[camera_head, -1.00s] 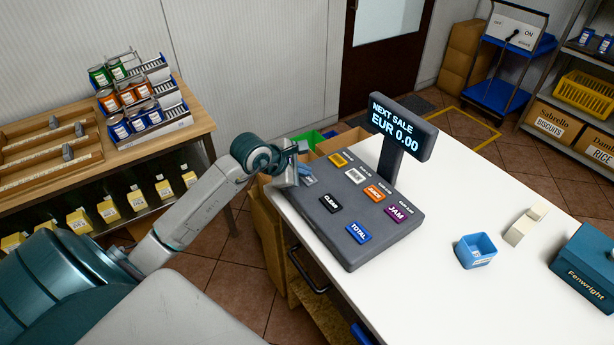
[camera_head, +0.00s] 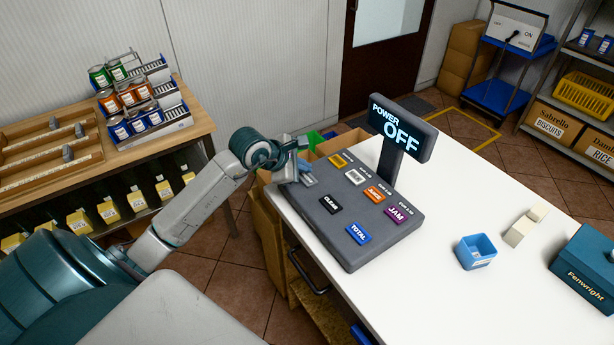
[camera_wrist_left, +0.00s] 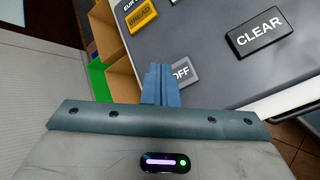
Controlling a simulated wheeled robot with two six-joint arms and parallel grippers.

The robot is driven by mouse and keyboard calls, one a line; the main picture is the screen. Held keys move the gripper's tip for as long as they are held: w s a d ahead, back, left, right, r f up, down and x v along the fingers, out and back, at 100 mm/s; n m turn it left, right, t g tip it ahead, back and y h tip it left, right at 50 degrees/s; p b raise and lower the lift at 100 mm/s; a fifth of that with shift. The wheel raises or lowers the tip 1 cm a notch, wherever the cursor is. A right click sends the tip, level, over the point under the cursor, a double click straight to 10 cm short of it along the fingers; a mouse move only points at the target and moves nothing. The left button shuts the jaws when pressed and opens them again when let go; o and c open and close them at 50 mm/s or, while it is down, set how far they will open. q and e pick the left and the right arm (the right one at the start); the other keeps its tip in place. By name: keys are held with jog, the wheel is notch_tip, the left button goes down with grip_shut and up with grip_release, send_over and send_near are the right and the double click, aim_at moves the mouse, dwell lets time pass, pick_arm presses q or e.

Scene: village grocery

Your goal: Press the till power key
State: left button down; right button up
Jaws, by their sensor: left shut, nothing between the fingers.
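The till (camera_head: 350,245) is a dark grey slanted panel with coloured keys on the white counter. Its raised display (camera_head: 401,128) reads "POWER OFF". My left gripper (camera_head: 306,178) is shut and empty at the panel's upper left corner. In the left wrist view its blue-grey fingers (camera_wrist_left: 161,85) overlap a grey key (camera_wrist_left: 184,73) lettered "OFF", with part of the key hidden behind them. Whether the fingertips touch the key I cannot tell. The black CLEAR key (camera_head: 330,204) lies nearby, and it also shows in the left wrist view (camera_wrist_left: 259,32). My right gripper is not in view.
A blue cup (camera_head: 475,251), a cream block (camera_head: 525,226) and a teal Fenwright box (camera_head: 585,268) stand on the counter (camera_head: 440,290) to the right. A wooden shelf with cans (camera_head: 130,100) is at left. Cardboard boxes (camera_wrist_left: 121,80) sit beside the till.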

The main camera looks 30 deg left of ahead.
aim_at(304, 180)
pick_arm(q)
jog(key=shift+r+p, duration=0.8)
jog(key=shift+r, duration=1.8)
jog(key=shift+d, duration=0.1)
